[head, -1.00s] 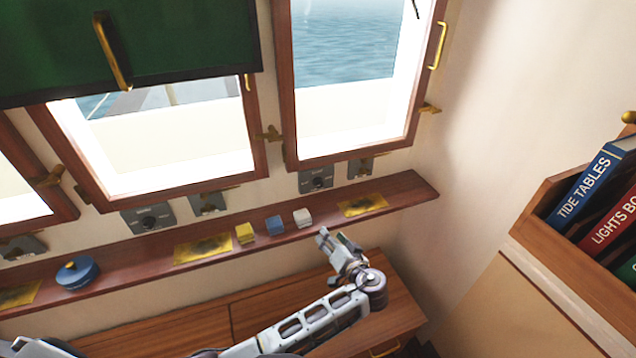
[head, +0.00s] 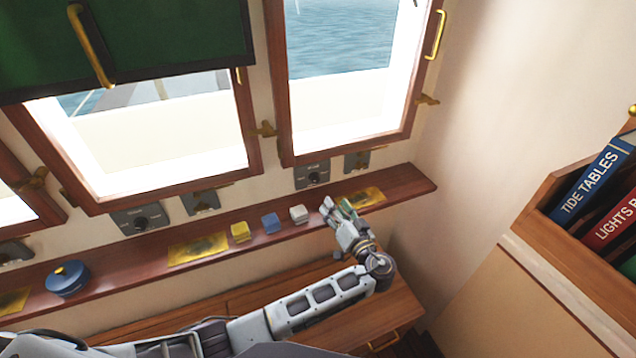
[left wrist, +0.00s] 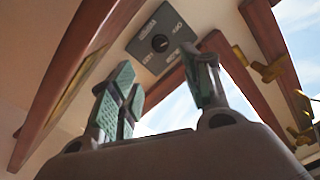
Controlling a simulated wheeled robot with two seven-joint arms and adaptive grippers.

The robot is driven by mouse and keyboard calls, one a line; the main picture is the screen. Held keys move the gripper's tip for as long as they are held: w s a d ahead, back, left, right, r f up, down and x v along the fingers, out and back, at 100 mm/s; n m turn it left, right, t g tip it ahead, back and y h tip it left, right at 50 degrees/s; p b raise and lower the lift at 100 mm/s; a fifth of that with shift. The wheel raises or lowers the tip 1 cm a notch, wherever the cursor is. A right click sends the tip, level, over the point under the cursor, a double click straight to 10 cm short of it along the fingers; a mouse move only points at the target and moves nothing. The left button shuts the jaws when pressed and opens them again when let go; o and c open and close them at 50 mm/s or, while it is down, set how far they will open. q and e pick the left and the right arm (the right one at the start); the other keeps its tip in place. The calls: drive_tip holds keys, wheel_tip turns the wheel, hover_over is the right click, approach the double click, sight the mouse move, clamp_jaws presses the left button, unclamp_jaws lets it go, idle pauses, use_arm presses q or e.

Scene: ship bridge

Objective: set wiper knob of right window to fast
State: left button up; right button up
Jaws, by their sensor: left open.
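The right window (head: 350,120) has a wooden frame. Below its left side a dark wiper panel with a round knob (head: 313,177) is fixed to the wall. In the left wrist view the knob (left wrist: 160,42) sits on its panel (left wrist: 163,38) above and between my fingers; its labels are too blurred to read surely, and so is its setting. My left gripper (head: 338,208) is open and empty, at the ledge below and right of the panel, apart from it. The gripper also shows in the left wrist view (left wrist: 165,92). My right gripper is not in view.
The ledge (head: 225,225) carries yellow (head: 240,232), blue (head: 271,223) and white (head: 299,214) blocks, brass plates (head: 198,249) and a blue round pot (head: 67,279). Another wiper panel (head: 140,221) is under the middle window. A bookshelf (head: 570,255) stands at the right.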

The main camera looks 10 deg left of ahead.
sight(317, 180)
use_arm(q)
drive_tip(key=p+x, duration=0.2)
drive_tip(key=x, duration=0.9)
drive_tip(key=shift+r+p, duration=0.1)
drive_tip(key=shift+p, duration=0.3)
drive_tip(key=shift+x, duration=1.1)
drive_tip(key=shift+c, duration=0.2)
drive_tip(key=c, duration=1)
